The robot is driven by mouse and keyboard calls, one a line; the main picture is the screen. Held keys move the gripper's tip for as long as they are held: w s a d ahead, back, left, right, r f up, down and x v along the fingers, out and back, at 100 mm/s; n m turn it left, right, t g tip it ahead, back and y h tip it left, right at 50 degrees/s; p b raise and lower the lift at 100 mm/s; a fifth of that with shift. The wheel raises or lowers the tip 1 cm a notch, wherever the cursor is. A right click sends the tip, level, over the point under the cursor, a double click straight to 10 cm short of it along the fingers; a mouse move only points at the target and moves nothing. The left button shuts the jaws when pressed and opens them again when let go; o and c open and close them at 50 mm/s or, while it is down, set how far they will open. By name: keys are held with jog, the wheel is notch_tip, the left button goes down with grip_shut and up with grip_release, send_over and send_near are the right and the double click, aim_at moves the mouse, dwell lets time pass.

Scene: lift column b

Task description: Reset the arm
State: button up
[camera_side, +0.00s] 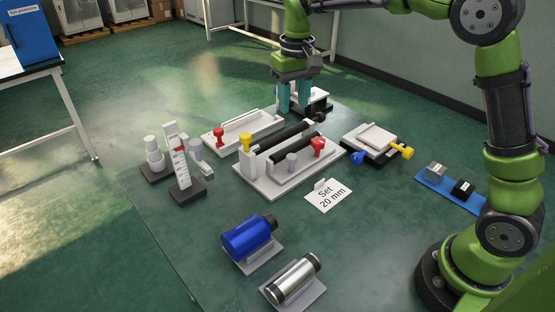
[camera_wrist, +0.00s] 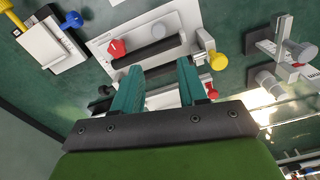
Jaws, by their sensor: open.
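My arm (camera_side: 510,110) is green with dark joints; it rises at the right of the side view and reaches over the table from above. My gripper (camera_side: 293,108) has two teal fingers, apart with nothing seen between them. It points down above the back of the fixtures, by the two black rollers. In the wrist view my gripper (camera_wrist: 159,66) also shows apart, in front of a white fixture plate (camera_wrist: 105,45). Whether the fingers touch anything beneath them is unclear.
The white roller fixture (camera_side: 265,187) has red and yellow knobs. A white tray (camera_side: 215,140) stands behind it. A gauge stand (camera_side: 183,175), blue cylinder (camera_side: 245,238), silver cylinder (camera_side: 291,281), "Set 20 mm" card (camera_side: 328,197) and blue block tray (camera_side: 433,183) surround it.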

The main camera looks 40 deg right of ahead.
jog(key=s+r+m+t+y, duration=0.1)
jog(key=s+t, duration=0.6)
jog(key=s, duration=1.5)
jog(key=shift+s+a+r+m+y, duration=0.15)
jog(key=shift+r+m+y, duration=0.3)
jog(key=shift+r, duration=0.5)
